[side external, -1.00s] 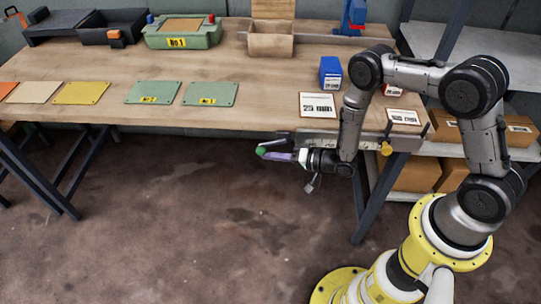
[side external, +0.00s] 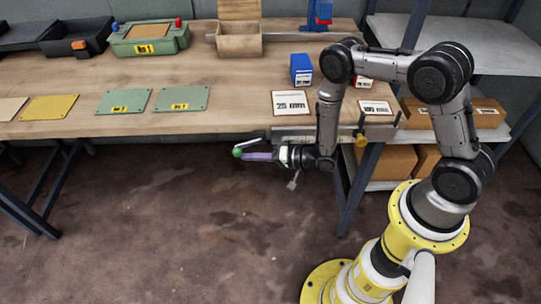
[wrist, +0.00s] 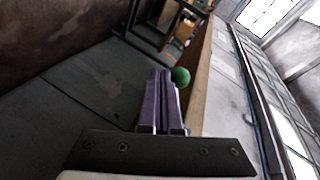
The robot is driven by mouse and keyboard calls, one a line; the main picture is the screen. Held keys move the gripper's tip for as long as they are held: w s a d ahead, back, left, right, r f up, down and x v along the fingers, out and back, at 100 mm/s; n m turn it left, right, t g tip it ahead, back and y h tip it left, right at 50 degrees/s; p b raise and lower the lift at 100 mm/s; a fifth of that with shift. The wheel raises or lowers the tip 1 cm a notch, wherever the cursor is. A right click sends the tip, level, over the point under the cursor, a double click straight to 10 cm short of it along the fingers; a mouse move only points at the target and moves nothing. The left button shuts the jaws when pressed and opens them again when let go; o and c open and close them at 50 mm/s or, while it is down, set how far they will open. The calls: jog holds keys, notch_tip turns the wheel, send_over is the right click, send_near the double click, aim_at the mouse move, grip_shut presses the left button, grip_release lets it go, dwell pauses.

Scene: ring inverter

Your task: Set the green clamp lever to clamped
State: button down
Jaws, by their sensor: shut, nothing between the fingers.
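The green clamp lever has a green ball knob (side external: 238,153) on a thin grey arm that slants up to the right, towards the front edge of the bench. It sticks out in front of and slightly below that edge. My gripper (side external: 246,156), with purple fingers, is shut and empty, with its tips right beside the knob. In the wrist view the closed fingers (wrist: 160,98) point at the knob's left side, and the green knob (wrist: 181,76) shows just right of the tips. I cannot tell whether they touch. The lever's pivot is not clear.
The wooden bench (side external: 180,70) runs behind my gripper. A white "25 mm" card (side external: 291,103) and a blue box (side external: 301,70) lie above the clamp area. Green plates (side external: 183,98) lie to the left. A yellow knob (side external: 361,140) is at the bench front on the right. The floor below is open.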

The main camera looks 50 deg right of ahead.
jog(key=v, duration=1.2)
jog(key=shift+s+r, duration=0.15)
jog(key=shift+s, duration=0.2)
jog(key=shift+d, duration=0.15)
